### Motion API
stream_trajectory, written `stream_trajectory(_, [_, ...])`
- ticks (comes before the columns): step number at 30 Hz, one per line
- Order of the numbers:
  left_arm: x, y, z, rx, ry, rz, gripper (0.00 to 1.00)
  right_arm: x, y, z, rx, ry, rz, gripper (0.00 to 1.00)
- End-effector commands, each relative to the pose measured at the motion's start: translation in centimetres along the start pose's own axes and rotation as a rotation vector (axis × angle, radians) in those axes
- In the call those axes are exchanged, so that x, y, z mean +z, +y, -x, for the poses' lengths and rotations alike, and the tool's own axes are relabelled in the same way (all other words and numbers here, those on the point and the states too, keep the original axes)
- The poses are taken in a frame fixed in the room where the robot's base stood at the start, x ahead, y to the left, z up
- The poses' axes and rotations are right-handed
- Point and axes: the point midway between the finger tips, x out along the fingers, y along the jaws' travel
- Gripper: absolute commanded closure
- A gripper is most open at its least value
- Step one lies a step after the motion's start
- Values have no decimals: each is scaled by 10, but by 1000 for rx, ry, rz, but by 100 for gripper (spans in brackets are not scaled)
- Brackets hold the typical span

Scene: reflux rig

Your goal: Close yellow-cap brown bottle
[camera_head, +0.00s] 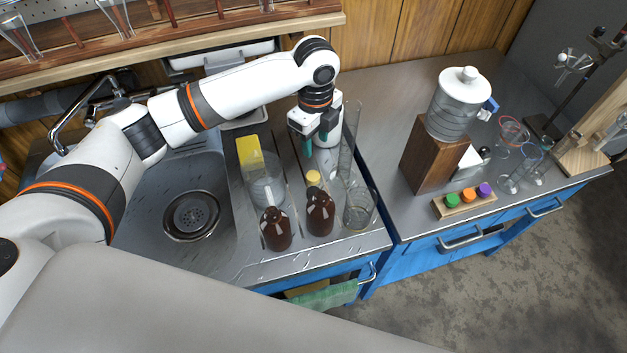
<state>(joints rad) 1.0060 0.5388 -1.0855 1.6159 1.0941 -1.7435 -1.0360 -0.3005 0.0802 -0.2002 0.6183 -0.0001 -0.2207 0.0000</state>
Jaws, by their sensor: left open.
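Two brown glass bottles stand upright side by side near the front edge of the counter, right of the sink. The right brown bottle (320,214) has a yellow cap (313,178) at its mouth; I cannot tell whether it is seated tight. The left brown bottle (275,232) shows no cap. My left gripper (316,145) is open, with dark green fingers pointing down. It is above and behind the yellow cap in the picture, apart from it, with nothing seen between the fingers. My right gripper is out of view.
Clear glassware, including a beaker (360,208) and a tall cylinder (349,140), stands close to the bottles. A yellow sponge (249,151) and sink (191,216) are left. A wooden block (430,157) and a rack of coloured caps (464,201) are right.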

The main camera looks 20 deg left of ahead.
Motion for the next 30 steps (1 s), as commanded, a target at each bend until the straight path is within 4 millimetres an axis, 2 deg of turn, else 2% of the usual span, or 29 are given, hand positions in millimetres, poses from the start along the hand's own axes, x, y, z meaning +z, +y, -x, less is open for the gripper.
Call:
stream_trajectory(13, [0,0,-6,-2,0,0,58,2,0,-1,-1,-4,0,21])
stream_trajectory(24, [0,-1,-62,-2,-1,0,58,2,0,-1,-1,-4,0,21])
stream_trajectory(30, [0,0,-70,0,-1,-1,58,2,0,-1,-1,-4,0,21])
